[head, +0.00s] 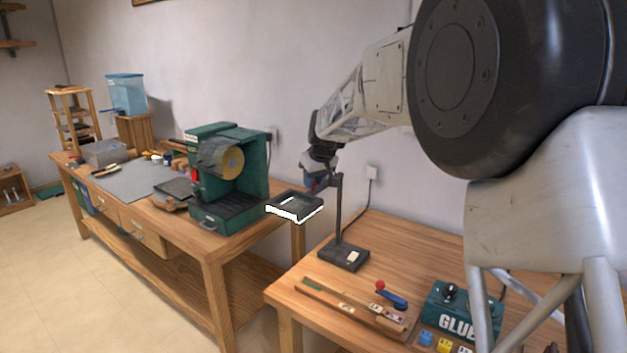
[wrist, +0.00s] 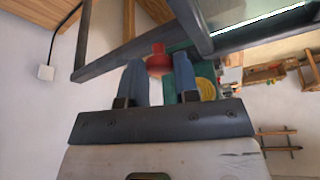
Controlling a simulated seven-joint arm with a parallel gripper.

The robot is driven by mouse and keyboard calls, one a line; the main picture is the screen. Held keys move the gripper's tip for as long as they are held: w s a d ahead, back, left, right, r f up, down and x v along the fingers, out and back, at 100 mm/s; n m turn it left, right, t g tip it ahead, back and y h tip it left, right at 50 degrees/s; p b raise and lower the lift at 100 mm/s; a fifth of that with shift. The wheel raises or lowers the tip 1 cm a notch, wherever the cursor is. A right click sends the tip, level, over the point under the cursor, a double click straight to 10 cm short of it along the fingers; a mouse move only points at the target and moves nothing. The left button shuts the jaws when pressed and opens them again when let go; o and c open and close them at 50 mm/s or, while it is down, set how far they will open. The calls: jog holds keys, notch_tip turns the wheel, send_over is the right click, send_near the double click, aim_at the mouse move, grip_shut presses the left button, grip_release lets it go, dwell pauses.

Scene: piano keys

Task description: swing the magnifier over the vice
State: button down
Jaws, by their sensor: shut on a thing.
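The magnifier (head: 296,207) has a dark square frame with a white lit edge. It hangs from an arm on an upright post, whose dark base (head: 344,256) stands on the right table. The head is out past the table's left edge, over the gap between the tables. My gripper (head: 315,183) is at the magnifier's arm near the top of the post. In the wrist view its blue fingers are shut on a red knob (wrist: 158,60), beside the magnifier's dark frame (wrist: 196,28). I cannot pick out the vice for certain.
A green machine (head: 225,175) with a round disc stands on the left bench (head: 265,236), close to the magnifier head. On the right table (head: 400,240) lie a wooden strip (head: 350,308), a blue lever with a red knob (head: 391,296) and a green glue box (head: 452,308).

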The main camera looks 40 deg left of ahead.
jog(key=w+d+n+g, duration=0.4)
jog(key=w+d+n, duration=0.6)
jog(key=d+n, duration=0.3)
jog(key=shift+w+d+g+h, duration=0.2)
jog(key=shift+d+g+h, duration=0.15)
jog(key=shift+d, duration=0.5)
jog(key=shift+r, duration=0.1)
jog(key=c, duration=0.9)
grip_release()
jog(key=shift+o, duration=0.2)
jog(key=shift+r, duration=0.1)
